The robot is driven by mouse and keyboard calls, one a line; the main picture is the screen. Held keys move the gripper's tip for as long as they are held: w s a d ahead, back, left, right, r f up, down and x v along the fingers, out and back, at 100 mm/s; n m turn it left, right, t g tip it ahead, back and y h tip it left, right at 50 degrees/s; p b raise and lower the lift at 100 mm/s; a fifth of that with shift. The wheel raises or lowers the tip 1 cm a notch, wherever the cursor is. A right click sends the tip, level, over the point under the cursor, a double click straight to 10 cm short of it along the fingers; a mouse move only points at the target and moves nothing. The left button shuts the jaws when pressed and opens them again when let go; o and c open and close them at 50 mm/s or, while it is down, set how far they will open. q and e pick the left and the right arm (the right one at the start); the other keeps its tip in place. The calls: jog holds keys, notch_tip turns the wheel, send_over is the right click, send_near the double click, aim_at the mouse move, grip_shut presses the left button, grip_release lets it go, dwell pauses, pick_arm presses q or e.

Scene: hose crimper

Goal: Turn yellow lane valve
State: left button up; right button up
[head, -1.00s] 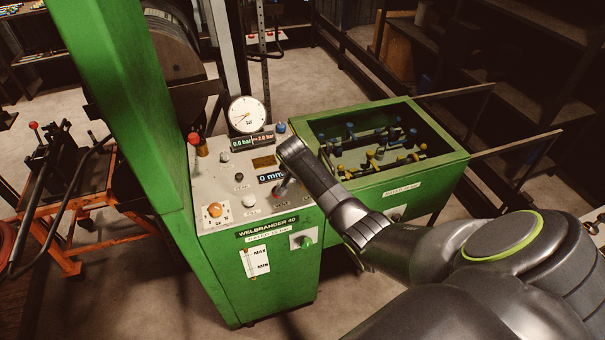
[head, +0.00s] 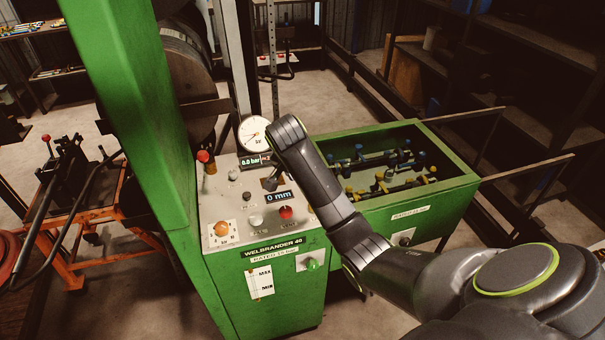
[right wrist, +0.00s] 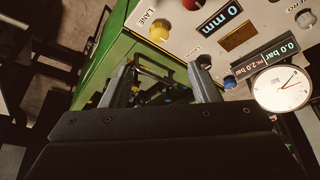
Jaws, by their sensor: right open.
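A yellow knob (right wrist: 158,34) sits beside the word LANE on the grey control panel (right wrist: 265,15) in the right wrist view. My arm hides that part of the panel in the head view. Yellow-handled valves (head: 388,174) and blue-handled valves (head: 405,143) sit on pipes inside the open green trough (head: 470,178). My right gripper (head: 270,183) is over the panel by the 0 mm display. In the right wrist view its fingers (right wrist: 162,82) are spread and empty, with the trough's valves visible between them. The yellow knob is beyond the fingers, untouched. My left gripper is not in view.
A pressure gauge (head: 255,133) and a red-knobbed lever (head: 203,157) stand up from the panel. An orange knob (head: 221,229), a white knob (head: 255,221) and a red knob (head: 285,213) are nearby. A green post (head: 130,100) rises at the left.

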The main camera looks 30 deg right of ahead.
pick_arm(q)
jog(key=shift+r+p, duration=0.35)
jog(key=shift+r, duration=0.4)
pick_arm(e)
jog(key=shift+v, duration=0.8)
